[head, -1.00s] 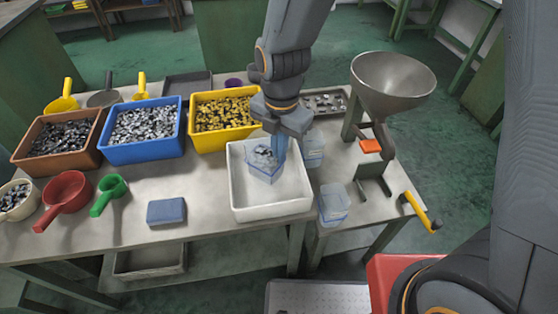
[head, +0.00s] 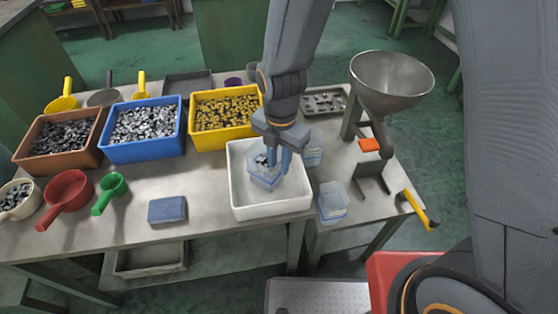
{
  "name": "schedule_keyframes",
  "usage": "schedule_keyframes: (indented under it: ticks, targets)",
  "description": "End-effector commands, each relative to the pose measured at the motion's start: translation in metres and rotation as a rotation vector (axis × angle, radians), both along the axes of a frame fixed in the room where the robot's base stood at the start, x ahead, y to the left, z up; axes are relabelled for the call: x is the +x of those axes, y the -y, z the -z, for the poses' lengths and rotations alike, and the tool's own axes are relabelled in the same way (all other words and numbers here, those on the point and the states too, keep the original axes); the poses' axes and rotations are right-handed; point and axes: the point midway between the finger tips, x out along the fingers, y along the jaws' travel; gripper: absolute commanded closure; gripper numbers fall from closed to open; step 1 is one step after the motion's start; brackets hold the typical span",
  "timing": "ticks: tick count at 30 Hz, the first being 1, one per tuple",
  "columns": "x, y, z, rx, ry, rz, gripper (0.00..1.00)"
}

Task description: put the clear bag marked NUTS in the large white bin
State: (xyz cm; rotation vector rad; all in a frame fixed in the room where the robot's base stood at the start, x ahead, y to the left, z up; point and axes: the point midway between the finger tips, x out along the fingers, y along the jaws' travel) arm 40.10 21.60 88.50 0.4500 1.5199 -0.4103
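The large white bin (head: 271,211) stands at the table's right end, beside a lower side table. A clear bag with a bluish tint and dark contents (head: 262,173) is inside the bin's walls, in its left-back part. My gripper (head: 281,160) points down into the bin, its fingers at the bag's upper right side. It appears shut on the bag, though the fingertips partly overlap it. The marking on the bag is too small to read. Whether the bag touches the bin floor is not clear.
Brown (head: 58,141), blue (head: 142,150) and yellow (head: 207,139) bins of parts stand left of the white bin. Other clear bags or tubs (head: 332,203) lie to its right. A metal funnel (head: 392,85) rises at the right. A blue block (head: 167,210) lies in front.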

Motion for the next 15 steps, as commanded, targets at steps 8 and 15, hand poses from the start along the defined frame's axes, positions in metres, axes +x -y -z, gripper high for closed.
schedule_keyframes:
  ticks: [8, 15]
  targets:
    - [0.0, 0.0, -0.004, 0.001, 0.001, 0.0, 0.8]
    - [0.001, 0.0, -0.027, 0.002, 0.004, 0.0, 0.8]
